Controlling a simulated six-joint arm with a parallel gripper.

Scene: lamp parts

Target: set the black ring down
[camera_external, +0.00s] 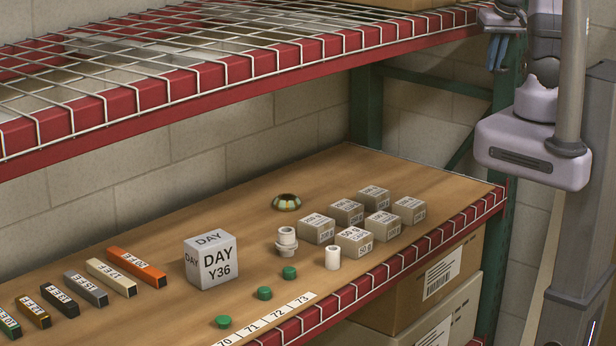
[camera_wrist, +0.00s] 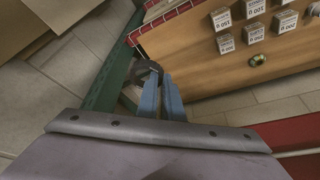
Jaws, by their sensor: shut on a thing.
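The black ring (camera_wrist: 149,71) is at the tips of my gripper's blue fingers in the wrist view. My gripper (camera_wrist: 161,84) is shut on it, and the fingers cover part of it. In the external view my gripper (camera_external: 497,58) hangs at the upper right, high above the far right end of the wooden shelf (camera_external: 150,230) and beside the green rack post. The ring is too small there to make out clearly.
Several grey labelled blocks (camera_external: 353,240) stand on the shelf's right half, near a patterned ring (camera_external: 286,202), white cylinders (camera_external: 333,257) and green caps (camera_external: 264,293). A DAY Y36 cube (camera_external: 211,259) stands mid-shelf. A wire upper shelf (camera_external: 250,50) hangs above.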

